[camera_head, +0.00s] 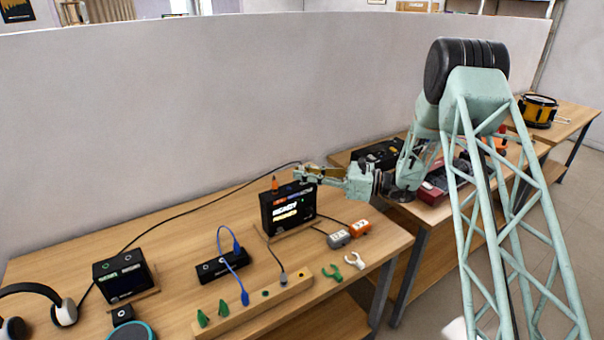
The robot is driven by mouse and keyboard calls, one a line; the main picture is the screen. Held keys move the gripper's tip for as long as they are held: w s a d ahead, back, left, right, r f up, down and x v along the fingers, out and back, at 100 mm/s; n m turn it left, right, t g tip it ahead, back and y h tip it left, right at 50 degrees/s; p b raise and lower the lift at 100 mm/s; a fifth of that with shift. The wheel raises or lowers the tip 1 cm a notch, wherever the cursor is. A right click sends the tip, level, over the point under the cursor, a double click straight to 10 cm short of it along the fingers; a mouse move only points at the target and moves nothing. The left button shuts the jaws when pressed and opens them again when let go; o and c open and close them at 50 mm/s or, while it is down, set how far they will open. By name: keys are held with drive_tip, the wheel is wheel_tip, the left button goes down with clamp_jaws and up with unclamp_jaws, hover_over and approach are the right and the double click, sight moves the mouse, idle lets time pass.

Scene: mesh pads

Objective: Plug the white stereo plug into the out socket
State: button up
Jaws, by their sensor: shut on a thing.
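My gripper (304,173) is above the top of a black box with a lit screen (290,207). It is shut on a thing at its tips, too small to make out. A thin black cable (220,195) runs from the headphones (63,310) at the lower left up to the gripper tips, so the held thing looks like the plug on this cable. The white plug body is not clear. An orange plug (275,184) stands upright in the box's top, just left of the gripper. I cannot tell which socket is the out socket.
A wooden strip (262,304) holding green, blue and grey plugs lies in front. A small black box (221,266) with a blue cable (219,243) and another black box (123,275) stand left.

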drive_tip(key=shift+f+b, duration=0.4)
drive_tip(key=shift+f, duration=0.65)
drive_tip(key=o, duration=0.9)
drive_tip(key=shift+d, duration=0.1)
drive_tip(key=shift+s+d, duration=0.4)
drive_tip(key=shift+d, duration=1.5)
drive_tip(key=shift+s+d, duration=0.4)
drive_tip(key=shift+d, duration=1.55)
drive_tip(key=shift+s+d, duration=0.4)
drive_tip(key=shift+d, duration=1.5)
drive_tip(key=shift+r, duration=0.1)
